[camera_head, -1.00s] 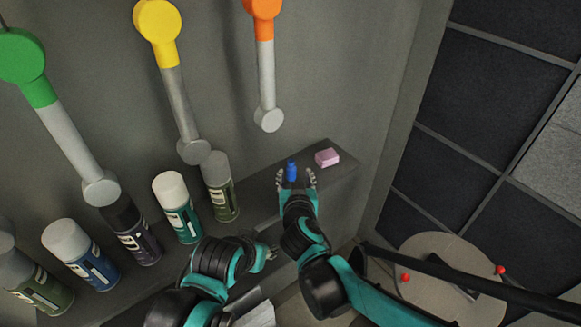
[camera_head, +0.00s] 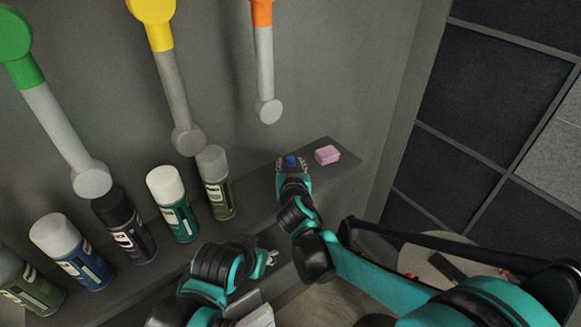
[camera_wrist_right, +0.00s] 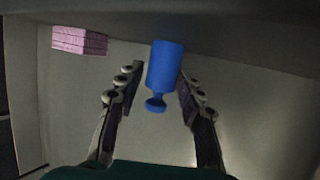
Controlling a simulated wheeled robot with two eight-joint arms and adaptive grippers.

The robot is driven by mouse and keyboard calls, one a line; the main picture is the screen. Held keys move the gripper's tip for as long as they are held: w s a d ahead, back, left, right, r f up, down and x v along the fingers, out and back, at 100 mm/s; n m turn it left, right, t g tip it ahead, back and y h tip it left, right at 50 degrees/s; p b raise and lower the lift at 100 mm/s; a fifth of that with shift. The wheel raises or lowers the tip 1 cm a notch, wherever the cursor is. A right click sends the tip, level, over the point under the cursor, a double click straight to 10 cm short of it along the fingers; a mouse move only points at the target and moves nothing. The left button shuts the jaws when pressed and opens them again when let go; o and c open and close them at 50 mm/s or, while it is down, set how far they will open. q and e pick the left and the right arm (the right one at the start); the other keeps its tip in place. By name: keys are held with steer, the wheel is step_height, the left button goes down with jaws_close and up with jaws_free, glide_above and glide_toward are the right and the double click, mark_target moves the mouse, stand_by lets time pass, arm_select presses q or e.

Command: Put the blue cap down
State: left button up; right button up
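The blue cap (camera_head: 291,161) is at the narrow right part of the grey shelf (camera_head: 322,174). In the right wrist view the blue cap (camera_wrist_right: 165,66) shows a wide body and a small knob, between my two right fingers. My right gripper (camera_head: 291,164) is around it; in the wrist view the gripper (camera_wrist_right: 158,75) has its fingers apart, with a gap on the left side of the cap. Contact on the right side is unclear. The cap's wide end is close to the shelf; touching is hard to tell. My left gripper (camera_head: 269,259) is low beside the shelf, its fingers small and unclear.
A pink block (camera_head: 327,155) lies on the shelf just right of the cap, also in the wrist view (camera_wrist_right: 79,40). Several spray cans, such as the teal one (camera_head: 172,205), stand to the left. Green, yellow and orange-topped rods hang on the wall above.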

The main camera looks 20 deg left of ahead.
steer(key=c, duration=0.3)
